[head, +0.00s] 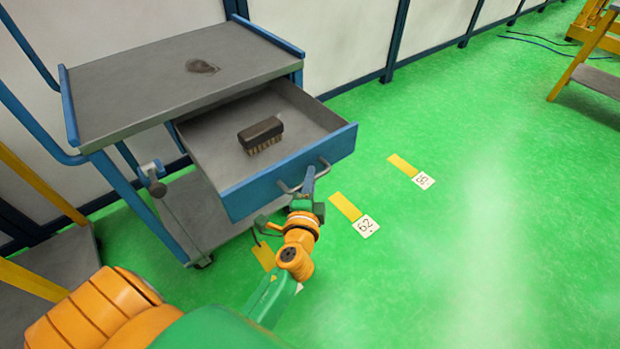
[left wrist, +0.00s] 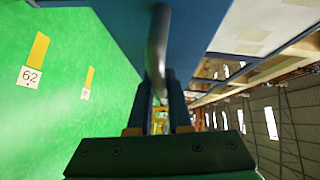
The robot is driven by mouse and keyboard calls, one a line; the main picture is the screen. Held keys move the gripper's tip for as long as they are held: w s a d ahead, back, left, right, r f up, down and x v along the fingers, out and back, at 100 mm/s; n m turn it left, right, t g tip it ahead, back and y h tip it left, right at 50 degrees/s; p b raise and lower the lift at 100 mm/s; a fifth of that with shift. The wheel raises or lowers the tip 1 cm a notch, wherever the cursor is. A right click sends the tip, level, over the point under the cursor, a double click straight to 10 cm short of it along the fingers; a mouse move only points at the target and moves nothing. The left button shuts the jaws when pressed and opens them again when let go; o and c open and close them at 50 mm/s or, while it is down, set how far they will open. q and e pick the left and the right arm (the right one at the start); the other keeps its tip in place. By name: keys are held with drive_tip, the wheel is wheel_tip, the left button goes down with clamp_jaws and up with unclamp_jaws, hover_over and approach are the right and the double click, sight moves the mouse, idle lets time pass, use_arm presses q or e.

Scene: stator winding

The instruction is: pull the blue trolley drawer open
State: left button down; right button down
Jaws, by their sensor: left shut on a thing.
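The blue trolley drawer (head: 288,172) is pulled out from under the trolley's grey top, and its grey inside shows. A brush (head: 261,135) with a dark back lies in it. My left gripper (head: 309,182) is at the handle (head: 318,176) on the drawer's front. In the left wrist view the gripper's two fingers (left wrist: 161,108) are shut on the grey bar handle (left wrist: 158,50), with the blue drawer front behind it. My right gripper is not in view.
The trolley top (head: 180,80) carries a dark, flat item (head: 202,66). Floor markers numbered 62 (head: 366,226) and another (head: 424,180) lie on the green floor. A yellow step frame (head: 585,50) stands at the far right.

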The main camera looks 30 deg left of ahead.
use_arm(q)
drive_tip(key=c, duration=0.8)
unclamp_jaws()
drive_tip(key=shift+c, duration=0.2)
drive_tip(key=f+b+v, duration=0.1)
drive_tip(key=v, duration=0.6)
drive_tip(key=shift+r, duration=0.45)
